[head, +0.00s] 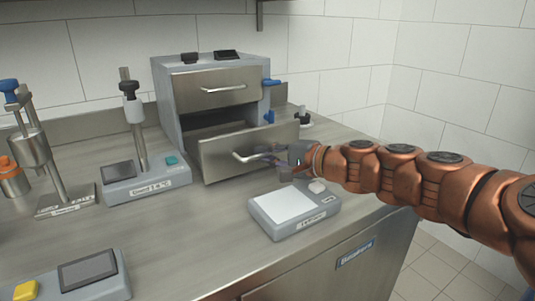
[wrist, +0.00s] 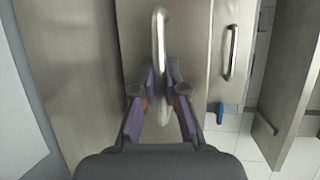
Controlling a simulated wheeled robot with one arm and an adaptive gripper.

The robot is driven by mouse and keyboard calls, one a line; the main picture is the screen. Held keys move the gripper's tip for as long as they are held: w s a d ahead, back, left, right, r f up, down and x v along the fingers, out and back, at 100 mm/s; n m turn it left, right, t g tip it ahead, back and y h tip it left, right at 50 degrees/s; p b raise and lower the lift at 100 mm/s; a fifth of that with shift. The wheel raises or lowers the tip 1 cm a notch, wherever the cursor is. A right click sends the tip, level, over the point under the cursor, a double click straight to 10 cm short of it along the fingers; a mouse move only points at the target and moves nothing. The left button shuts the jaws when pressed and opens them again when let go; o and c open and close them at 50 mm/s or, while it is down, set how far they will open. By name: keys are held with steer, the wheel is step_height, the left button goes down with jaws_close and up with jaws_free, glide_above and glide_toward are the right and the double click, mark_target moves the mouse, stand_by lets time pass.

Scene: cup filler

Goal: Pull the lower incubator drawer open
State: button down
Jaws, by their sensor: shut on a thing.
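The incubator (head: 161,98) is a grey box with two steel drawers at the back of the counter. Its upper drawer (head: 215,90) is shut. The lower drawer (head: 221,154) stands out from the box, with a dark gap above its front. My gripper (head: 272,156) is at the right part of the lower drawer's bar handle (head: 240,158). In the wrist view, my gripper (wrist: 159,84) is shut on that handle (wrist: 158,40), one finger on each side of the bar. The upper drawer's handle (wrist: 231,52) also shows there, free.
A small scale (head: 294,209) with a white plate sits on the counter just in front of the drawer. A cooling stand (head: 146,184) stands to its left. Blue latches (head: 270,83) are at the incubator's right side. My arm reaches in from the right.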

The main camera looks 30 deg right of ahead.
steer(key=c, duration=1.2)
jaws_free()
steer(key=shift+r, duration=0.1)
